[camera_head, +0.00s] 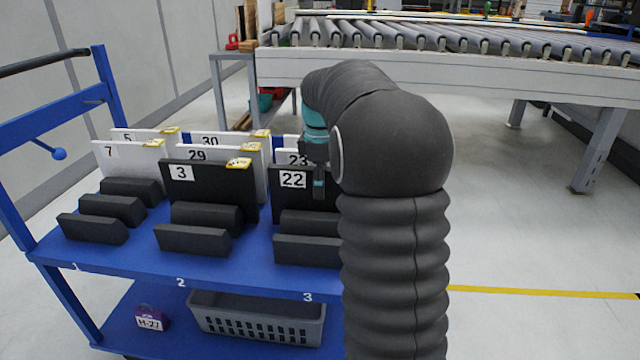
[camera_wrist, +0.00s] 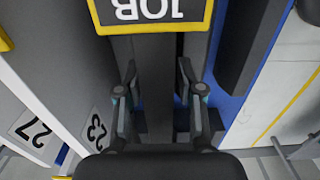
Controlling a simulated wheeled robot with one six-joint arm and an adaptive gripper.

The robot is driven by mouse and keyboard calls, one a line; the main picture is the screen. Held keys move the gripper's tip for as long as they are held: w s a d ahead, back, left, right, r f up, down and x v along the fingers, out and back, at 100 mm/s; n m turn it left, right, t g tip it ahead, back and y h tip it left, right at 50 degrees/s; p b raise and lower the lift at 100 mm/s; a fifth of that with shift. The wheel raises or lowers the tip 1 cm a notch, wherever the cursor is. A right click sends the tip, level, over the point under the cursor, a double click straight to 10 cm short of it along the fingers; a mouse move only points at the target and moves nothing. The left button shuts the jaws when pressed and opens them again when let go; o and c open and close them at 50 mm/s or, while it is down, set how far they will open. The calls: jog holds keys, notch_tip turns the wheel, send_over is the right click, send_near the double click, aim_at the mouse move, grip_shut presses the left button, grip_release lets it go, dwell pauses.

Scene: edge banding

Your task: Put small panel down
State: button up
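A small black panel marked 22 (camera_head: 285,202) stands upright in the front right slot of the blue cart. Its face is partly hidden by my arm. My gripper (camera_head: 319,176) is at this panel's right edge in the head view. In the wrist view, the fingers of my gripper (camera_wrist: 157,72) lie on either side of a dark panel (camera_wrist: 150,50) with a yellow-edged JOB label (camera_wrist: 150,12). I cannot tell whether both fingers press on it.
The blue cart (camera_head: 140,262) also holds panels 3 (camera_head: 208,188), 7 (camera_head: 120,165), 29 (camera_head: 225,155), 23 (camera_head: 290,157) and others, close together between black holders. A grey basket (camera_head: 258,319) sits below. A roller conveyor (camera_head: 450,45) is behind; open floor lies right.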

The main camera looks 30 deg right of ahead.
notch_tip(320, 180, up, 12)
jog(key=shift+r+p, duration=0.1)
jog(key=shift+p, duration=0.9)
jog(key=shift+s+a+r, duration=0.2)
jog(key=shift+s+a, duration=0.05)
jog(key=shift+a, duration=0.05)
jog(key=s+a+f+m+t, duration=0.2)
jog(key=s+a+m, duration=0.2)
jog(key=s+a, duration=0.45)
jog(key=s+a+f+m+t, duration=0.2)
jog(key=s+a+m, duration=0.25)
jog(key=s, duration=0.65)
jog(key=s+a+f+m+t, duration=0.1)
jog(key=s+a+f+m, duration=0.1)
jog(key=s+f, duration=0.5)
jog(key=shift+s+a+m+t, duration=0.3)
jog(key=shift+s+a+m, duration=0.05)
jog(key=shift+s+a, duration=0.2)
